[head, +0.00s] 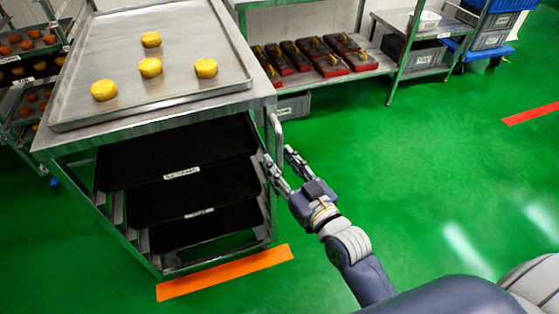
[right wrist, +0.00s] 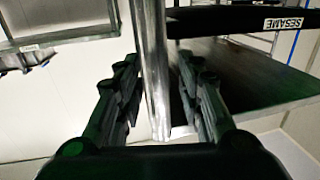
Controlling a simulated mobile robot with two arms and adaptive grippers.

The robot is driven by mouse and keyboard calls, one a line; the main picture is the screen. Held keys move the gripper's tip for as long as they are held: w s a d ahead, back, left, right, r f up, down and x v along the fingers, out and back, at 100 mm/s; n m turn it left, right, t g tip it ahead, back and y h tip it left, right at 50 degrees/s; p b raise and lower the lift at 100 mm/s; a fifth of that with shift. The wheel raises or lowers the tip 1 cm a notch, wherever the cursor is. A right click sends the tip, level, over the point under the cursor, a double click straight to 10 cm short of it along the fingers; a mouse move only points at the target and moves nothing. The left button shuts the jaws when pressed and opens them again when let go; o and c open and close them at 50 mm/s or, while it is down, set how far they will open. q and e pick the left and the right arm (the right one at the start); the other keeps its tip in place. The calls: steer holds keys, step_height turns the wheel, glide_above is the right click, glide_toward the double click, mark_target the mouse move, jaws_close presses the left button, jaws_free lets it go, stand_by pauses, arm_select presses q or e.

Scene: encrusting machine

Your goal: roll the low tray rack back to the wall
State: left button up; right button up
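The low tray rack (head: 165,125) stands at the left of the head view. A metal tray (head: 85,112) with several yellow round pieces (head: 150,68) lies on its top, and dark labelled trays (head: 190,190) fill its shelves. My right gripper (head: 278,156) is at the rack's right front corner, by the upright handle bar (head: 277,128). In the right wrist view the open fingers (right wrist: 158,70) stand on either side of a vertical metal bar (right wrist: 154,80), with gaps visible on both sides. My left gripper is not in view.
An orange floor strip (head: 225,272) lies at the rack's front foot. A low wall shelf (head: 310,78) with dark red moulds stands behind. Another rack (head: 25,95) is at far left. A blue dolly with crates (head: 490,40) stands back right. Green floor at right is clear.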

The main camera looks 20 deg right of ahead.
steer(key=shift+w+a, duration=0.15)
steer(key=shift+w, duration=0.45)
jaws_close()
steer(key=shift+w, duration=0.1)
